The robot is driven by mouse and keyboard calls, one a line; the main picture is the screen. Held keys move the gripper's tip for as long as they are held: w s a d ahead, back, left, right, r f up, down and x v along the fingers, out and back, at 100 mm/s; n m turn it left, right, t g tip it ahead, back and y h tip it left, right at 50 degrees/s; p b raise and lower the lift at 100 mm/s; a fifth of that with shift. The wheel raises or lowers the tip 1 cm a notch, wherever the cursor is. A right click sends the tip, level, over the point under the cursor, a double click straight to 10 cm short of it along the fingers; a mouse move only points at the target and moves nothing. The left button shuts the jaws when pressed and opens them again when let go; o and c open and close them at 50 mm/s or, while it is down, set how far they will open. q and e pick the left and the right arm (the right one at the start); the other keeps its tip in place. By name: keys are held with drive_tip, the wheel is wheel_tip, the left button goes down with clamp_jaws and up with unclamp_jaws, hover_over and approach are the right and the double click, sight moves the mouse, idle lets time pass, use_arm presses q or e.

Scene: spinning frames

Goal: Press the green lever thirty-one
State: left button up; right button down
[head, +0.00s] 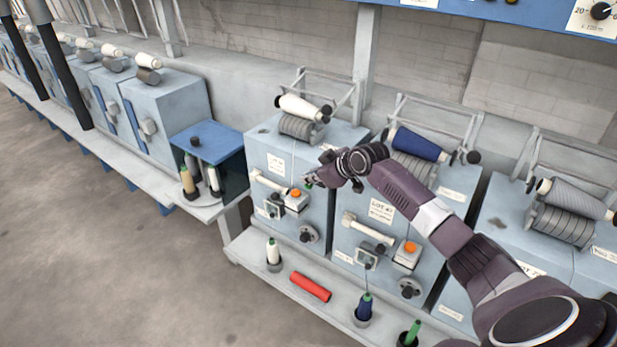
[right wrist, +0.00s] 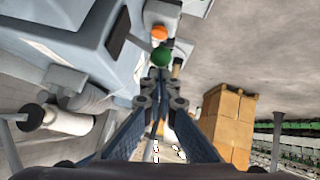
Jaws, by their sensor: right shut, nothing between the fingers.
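The green lever knob (right wrist: 160,57) shows as a round green ball just beyond my fingertips in the right wrist view. In the head view it is a small green spot (head: 308,185) on the front of the left spindle unit (head: 297,165), beside an orange button (head: 296,193). My right gripper (head: 314,181) is shut and empty, its tips at the knob; it also shows in the right wrist view (right wrist: 158,76). I cannot tell whether the tips touch the knob. The gripper partly hides the lever, and no number thirty-one is readable. My left gripper is not in view.
More spindle units (head: 400,220) stand to the right, with bobbins on top. The lower shelf (head: 330,310) holds a red bobbin (head: 310,287) and upright spools. A blue-topped box (head: 208,142) stands left. Open floor (head: 120,250) lies in front. Brown boxes (right wrist: 228,120) show in the wrist view.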

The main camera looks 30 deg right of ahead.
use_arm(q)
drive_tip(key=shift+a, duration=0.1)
use_arm(e)
drive_tip(key=shift+s+a+f, duration=0.1)
drive_tip(key=shift+a+f, duration=0.1)
drive_tip(key=shift+a+h, duration=0.1)
drive_tip(key=shift+h, duration=0.2)
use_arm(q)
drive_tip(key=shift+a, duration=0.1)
use_arm(e)
drive_tip(key=shift+f, duration=0.2)
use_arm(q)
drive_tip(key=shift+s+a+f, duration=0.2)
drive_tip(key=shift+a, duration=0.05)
use_arm(e)
drive_tip(key=f+h, duration=0.1)
drive_tip(key=a+f+n+t+h, duration=0.1)
drive_tip(key=f+n+t, duration=0.1)
drive_tip(key=shift+s+a+f+h, duration=0.1)
drive_tip(key=shift+s+a+h, duration=0.1)
drive_tip(key=shift+s+h, duration=0.15)
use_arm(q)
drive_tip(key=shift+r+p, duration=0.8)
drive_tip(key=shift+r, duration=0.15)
use_arm(e)
drive_tip(key=shift+r, duration=0.8)
